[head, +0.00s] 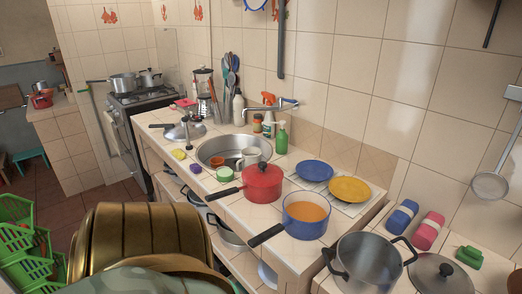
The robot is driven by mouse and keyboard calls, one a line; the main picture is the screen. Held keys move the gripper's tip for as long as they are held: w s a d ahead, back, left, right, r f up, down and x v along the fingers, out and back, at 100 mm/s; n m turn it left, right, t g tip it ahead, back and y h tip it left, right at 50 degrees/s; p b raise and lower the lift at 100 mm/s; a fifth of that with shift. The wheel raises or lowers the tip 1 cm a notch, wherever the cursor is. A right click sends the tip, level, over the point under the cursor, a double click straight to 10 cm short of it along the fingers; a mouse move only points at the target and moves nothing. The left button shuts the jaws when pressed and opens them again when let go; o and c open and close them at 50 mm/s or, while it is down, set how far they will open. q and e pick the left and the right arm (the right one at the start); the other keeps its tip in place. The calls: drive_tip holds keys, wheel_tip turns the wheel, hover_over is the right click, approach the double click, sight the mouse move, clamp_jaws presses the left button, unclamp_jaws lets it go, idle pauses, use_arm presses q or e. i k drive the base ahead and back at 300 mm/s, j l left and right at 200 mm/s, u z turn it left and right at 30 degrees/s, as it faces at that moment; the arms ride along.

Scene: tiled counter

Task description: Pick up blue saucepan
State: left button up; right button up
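The blue saucepan (302,230) stands upright near the front edge of the tiled counter (247,215), right of the middle of the head view. It holds orange contents, and its black handle points left and toward the front edge. A red lidded pot (262,186) stands just behind it to the left, also with a dark handle. Neither of my grippers shows in the head view, so I cannot see whether they are open or shut.
A large steel pot (366,262) and a glass lid (438,275) are at the right front. A blue plate (314,170) and yellow plate (350,189) lie behind the saucepan. A sink (221,148) is farther left. Green crates (22,245) stand on the floor.

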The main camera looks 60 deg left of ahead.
sight(306, 214)
drive_tip(key=u, duration=1.7)
